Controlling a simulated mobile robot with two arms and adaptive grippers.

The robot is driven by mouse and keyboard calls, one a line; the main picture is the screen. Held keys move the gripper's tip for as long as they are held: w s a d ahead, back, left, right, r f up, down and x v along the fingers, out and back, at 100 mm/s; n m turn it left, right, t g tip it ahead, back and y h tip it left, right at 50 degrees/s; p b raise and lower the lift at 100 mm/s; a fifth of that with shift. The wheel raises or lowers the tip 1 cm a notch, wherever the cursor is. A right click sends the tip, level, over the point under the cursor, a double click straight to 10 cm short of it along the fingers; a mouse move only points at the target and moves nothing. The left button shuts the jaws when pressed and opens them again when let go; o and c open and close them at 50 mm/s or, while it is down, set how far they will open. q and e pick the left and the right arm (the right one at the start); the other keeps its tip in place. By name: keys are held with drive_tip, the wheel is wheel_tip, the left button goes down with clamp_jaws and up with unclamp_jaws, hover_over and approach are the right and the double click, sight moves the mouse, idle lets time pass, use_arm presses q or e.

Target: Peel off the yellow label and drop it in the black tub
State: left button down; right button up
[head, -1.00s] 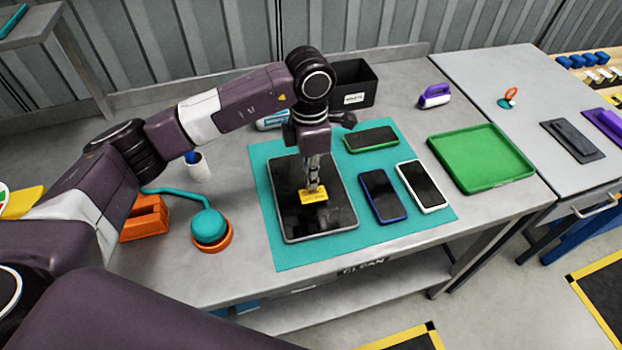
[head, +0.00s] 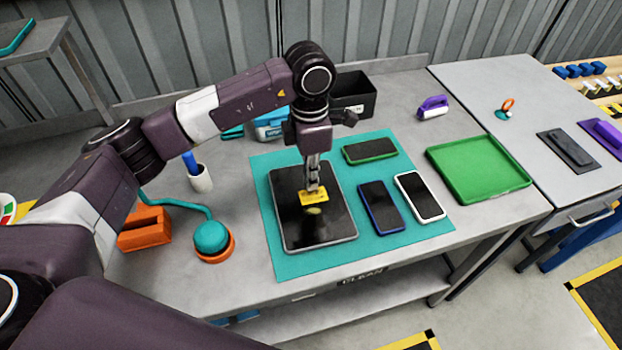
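My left gripper (head: 312,186) points straight down over the dark tablet (head: 290,225). Its fingers are shut on the yellow label (head: 312,198). The label seems a little clear of the tablet's screen; a dim yellowish patch, like its reflection, shows on the glass below it. The tablet lies flat on a teal mat (head: 415,238). The black tub (head: 356,96) stands open at the back of the bench, behind my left arm, which hides its left part. My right gripper is not in view.
A green phone (head: 370,151), a blue phone (head: 381,208) and a white phone (head: 420,196) lie right of the tablet. A green tray (head: 478,168) is further right. A blue-white box (head: 271,124) sits left of the tub. A teal-topped round thing (head: 211,238) stands left of the mat.

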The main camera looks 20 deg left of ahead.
use_arm(q)
drive_tip(key=shift+r+p, duration=0.55)
drive_tip(key=shift+r, duration=0.7)
idle(0.8)
